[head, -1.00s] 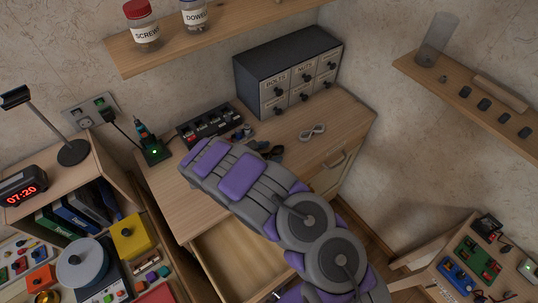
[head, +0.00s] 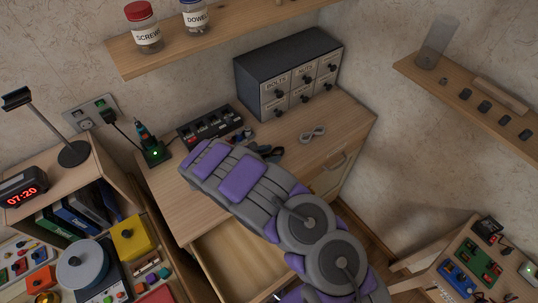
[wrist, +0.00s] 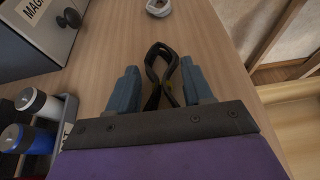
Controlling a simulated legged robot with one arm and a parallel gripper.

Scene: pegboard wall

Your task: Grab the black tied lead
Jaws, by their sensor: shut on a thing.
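The black tied lead (wrist: 152,56) is a dark looped cable in the wrist view, above the workbench top (wrist: 105,55). My gripper (wrist: 158,78) has its two blue-grey fingers on either side of the lead and is shut on it. The loop's far end sticks out past the fingertips. Its near part is hidden by the gripper. In the head view my gripper (head: 272,153) is low over the bench, and the lead cannot be made out clearly there.
A pale tied lead (head: 313,134) lies farther right on the bench. A dark drawer cabinet (head: 290,72) stands behind. A rack (head: 210,125) with several items is to the left, close beside the gripper. An open drawer (head: 235,255) juts out below.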

